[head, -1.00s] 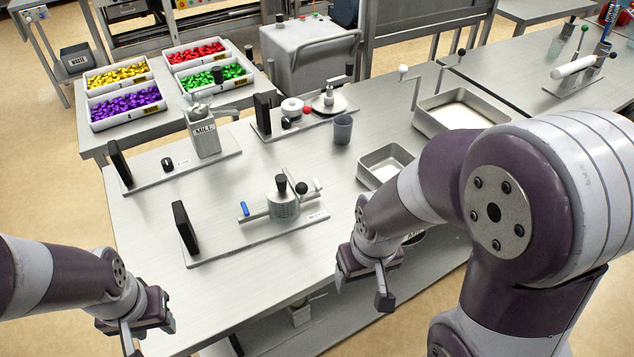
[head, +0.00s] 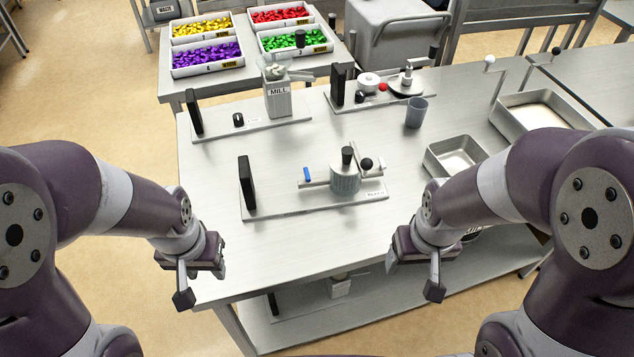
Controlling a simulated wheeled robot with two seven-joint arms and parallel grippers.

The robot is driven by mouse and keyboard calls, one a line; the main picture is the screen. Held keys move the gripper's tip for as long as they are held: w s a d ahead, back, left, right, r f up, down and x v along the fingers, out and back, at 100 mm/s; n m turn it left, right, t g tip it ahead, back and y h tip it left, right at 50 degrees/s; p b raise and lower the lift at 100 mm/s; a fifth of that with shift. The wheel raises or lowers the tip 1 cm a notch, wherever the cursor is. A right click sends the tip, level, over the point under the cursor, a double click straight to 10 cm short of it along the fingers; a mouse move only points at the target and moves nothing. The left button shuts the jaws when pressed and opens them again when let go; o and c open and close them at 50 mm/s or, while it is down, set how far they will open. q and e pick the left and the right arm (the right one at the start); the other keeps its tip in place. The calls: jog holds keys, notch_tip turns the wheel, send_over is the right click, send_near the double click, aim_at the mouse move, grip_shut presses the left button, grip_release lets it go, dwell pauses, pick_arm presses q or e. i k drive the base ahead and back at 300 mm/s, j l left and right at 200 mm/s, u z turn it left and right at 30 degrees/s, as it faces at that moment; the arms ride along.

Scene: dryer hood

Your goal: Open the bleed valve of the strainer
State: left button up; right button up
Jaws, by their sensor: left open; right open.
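The strainer (head: 345,178) looks to be the grey cylinder with a black cap on the middle base plate (head: 290,209). A horizontal pipe runs through it. A small blue lever (head: 307,174) stands at the pipe's left end, and a black ball knob (head: 366,164) is on the right. I cannot tell for sure which of these is the bleed valve. A black upright panel (head: 246,184) stands at the plate's left end. My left gripper (head: 203,279) is open and empty at the table's front left corner. My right gripper (head: 414,275) is open and empty by the front edge, right of the strainer.
Behind the strainer are a mill (head: 278,98) on its plate and another device (head: 406,83). A grey cup (head: 416,112) and metal trays (head: 453,157) stand to the right. Bins of coloured pieces (head: 207,58) are at the back left. The tabletop before the strainer is clear.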

aim_at(382, 166)
jog(key=i+l+u, duration=0.15)
jog(key=l+u, duration=0.5)
jog(key=l, duration=0.2)
jog(key=i+l+u, duration=0.1)
jog(key=l+u, duration=0.25)
jog(key=l, duration=0.1)
